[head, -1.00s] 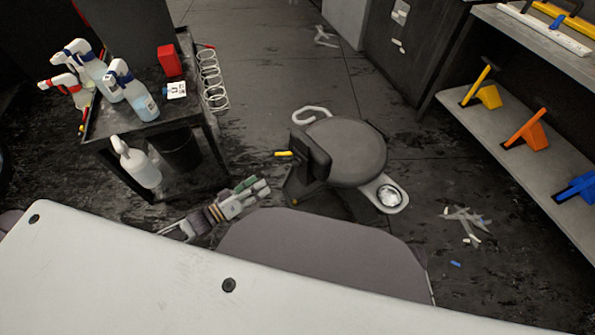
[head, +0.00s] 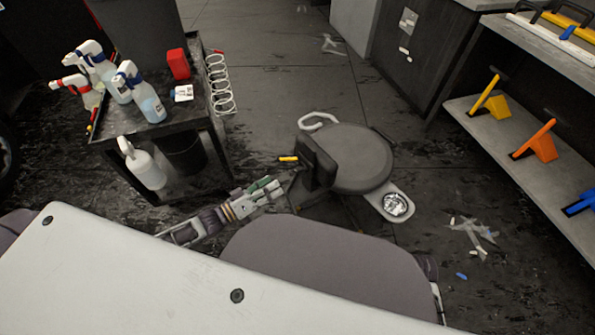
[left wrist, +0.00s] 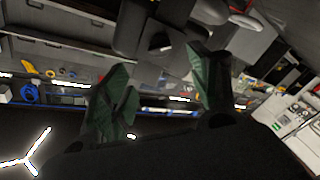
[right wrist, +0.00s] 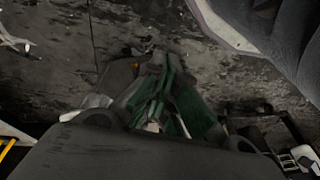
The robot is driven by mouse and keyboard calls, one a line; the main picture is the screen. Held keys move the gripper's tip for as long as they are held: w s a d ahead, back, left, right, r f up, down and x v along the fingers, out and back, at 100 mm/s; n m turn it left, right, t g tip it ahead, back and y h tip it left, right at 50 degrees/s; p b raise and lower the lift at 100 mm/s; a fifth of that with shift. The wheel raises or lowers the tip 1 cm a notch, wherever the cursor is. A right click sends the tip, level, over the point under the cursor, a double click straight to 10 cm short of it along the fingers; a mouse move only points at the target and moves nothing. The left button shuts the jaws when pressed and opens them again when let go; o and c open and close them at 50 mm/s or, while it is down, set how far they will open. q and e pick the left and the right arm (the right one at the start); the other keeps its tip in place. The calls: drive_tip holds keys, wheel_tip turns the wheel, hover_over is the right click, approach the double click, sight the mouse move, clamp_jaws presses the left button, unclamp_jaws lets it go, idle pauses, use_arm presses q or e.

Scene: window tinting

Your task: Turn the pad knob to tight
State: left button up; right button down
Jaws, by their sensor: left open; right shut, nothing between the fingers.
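A stool with a round dark seat (head: 352,158) and an upright dark pad (head: 317,164) stands on the floor in the middle of the head view. A small yellow part (head: 288,158), perhaps the pad knob's handle, sticks out left of the pad. My left gripper (head: 277,186) is just below and left of it, and I see no clear contact. In the left wrist view its green-lined fingers (left wrist: 162,68) are apart, with dark shapes beyond that I cannot firmly identify. My right gripper (right wrist: 157,62) is shut and empty over the floor in the right wrist view.
A black cart (head: 196,135) with spray bottles (head: 148,100) and a red box (head: 178,64) stands at left. A shelf with yellow, orange and blue tools (head: 535,143) is at right. A foot plate with a shiny dish (head: 395,204) lies beside the stool. Scraps (head: 475,238) litter the floor.

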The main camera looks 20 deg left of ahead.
sight(297, 171)
use_arm(q)
drive_tip(key=b+x, duration=0.1)
drive_tip(key=x, duration=0.5)
drive_tip(key=shift+b+x, duration=0.75)
drive_tip(key=shift+x, duration=1.5)
drive_tip(key=shift+w+d, duration=0.3)
drive_tip(key=shift+w, duration=0.1)
use_arm(e)
drive_tip(key=shift+t, duration=0.4)
drive_tip(key=shift+a+r, duration=0.2)
drive_tip(key=shift+r, duration=0.8)
drive_tip(key=shift+a+r, duration=0.15)
drive_tip(key=shift+r, duration=0.85)
use_arm(q)
drive_tip(key=shift+c, duration=0.3)
use_arm(e)
drive_tip(key=shift+w, duration=0.15)
use_arm(q)
drive_tip(key=c, duration=1)
